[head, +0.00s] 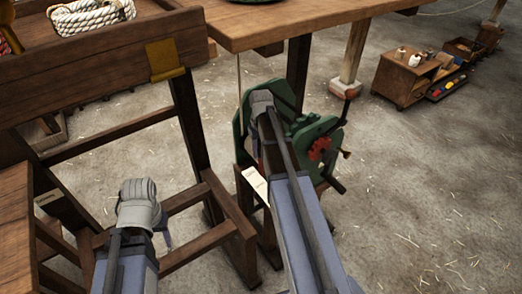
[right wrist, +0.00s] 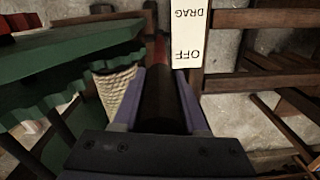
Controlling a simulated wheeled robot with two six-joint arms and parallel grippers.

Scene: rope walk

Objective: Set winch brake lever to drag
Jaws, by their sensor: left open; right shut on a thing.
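The winch (head: 240,133) is a green-framed machine with a red gear (head: 318,149), standing under the bench's end. In the right wrist view its toothed green side and rope-wound drum (right wrist: 117,95) are at left. A pale plate (right wrist: 188,35) reads DRAG and OFF, upside down, with OFF nearer me. The brake lever (right wrist: 161,52), dark with a reddish part, runs between the fingers of my right gripper (right wrist: 166,85), which is shut on it beside the OFF end. In the head view my right arm hides the lever. My left gripper (head: 138,205) is open, low at left, away from the winch.
A wooden bench top (head: 285,22) overhangs the winch. A wooden frame (head: 215,232) stands between my arms, and a rope coil (head: 90,17) lies in a tray at top left. A small cabinet (head: 398,80) stands far right. The floor at right is clear.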

